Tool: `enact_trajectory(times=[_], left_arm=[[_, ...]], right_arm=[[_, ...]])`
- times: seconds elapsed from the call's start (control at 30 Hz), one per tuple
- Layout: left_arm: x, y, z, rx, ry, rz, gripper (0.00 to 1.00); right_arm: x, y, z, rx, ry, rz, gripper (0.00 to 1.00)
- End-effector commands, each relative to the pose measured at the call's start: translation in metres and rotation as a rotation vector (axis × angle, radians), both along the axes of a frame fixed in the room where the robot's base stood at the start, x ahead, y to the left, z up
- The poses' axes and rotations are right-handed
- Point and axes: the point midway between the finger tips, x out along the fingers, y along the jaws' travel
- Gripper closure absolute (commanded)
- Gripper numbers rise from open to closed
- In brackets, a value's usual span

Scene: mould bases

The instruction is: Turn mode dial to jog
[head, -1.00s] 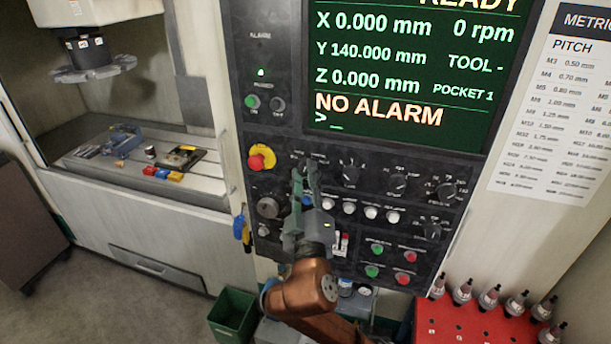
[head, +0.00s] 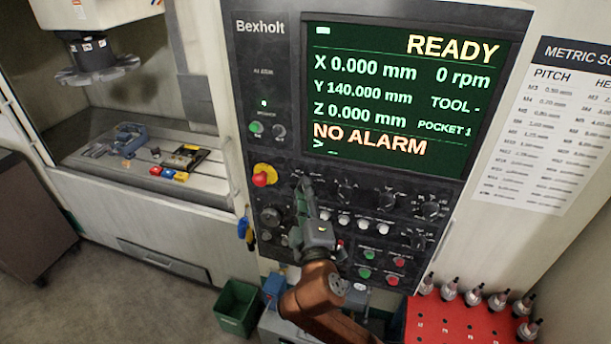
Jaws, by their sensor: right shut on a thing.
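The control panel (head: 350,212) stands upright in the middle, under a green screen reading READY and NO ALARM. My right gripper (head: 304,186) reaches up to the panel's upper-left dial position, just right of the red emergency button. It is shut on the dial there, taken to be the mode dial, which the fingers hide. The dial's pointer and its label for jog cannot be read. My left gripper is not in view.
The red emergency button (head: 260,180) sits close left of my gripper. More black dials (head: 386,200) and a row of white buttons (head: 343,222) lie to the right. A red tool rack (head: 470,323) stands at the lower right, a green bin (head: 236,308) at the lower left.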

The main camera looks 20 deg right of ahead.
Motion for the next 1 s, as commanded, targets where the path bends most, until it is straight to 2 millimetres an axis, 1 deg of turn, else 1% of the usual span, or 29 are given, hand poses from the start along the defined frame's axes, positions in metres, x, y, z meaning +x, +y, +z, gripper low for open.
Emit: enact_trajectory(times=[0.03,0.1,0.3,0.43,0.6,1.0], left_arm=[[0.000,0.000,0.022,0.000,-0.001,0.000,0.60],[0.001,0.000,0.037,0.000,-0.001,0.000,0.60],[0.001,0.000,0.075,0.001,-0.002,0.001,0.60],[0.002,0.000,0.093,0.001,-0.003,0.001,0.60],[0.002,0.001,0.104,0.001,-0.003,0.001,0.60],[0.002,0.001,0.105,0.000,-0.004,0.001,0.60]], right_arm=[[0.000,0.000,0.008,-0.035,0.029,0.000,1.00],[0.000,0.000,0.008,-0.084,0.062,0.000,1.00],[0.000,0.000,0.009,-0.225,0.154,0.002,1.00],[0.000,0.001,0.008,-0.321,0.218,0.003,1.00],[0.000,0.001,0.006,-0.453,0.306,0.003,1.00],[0.001,0.002,0.004,-0.701,0.473,0.003,1.00]])
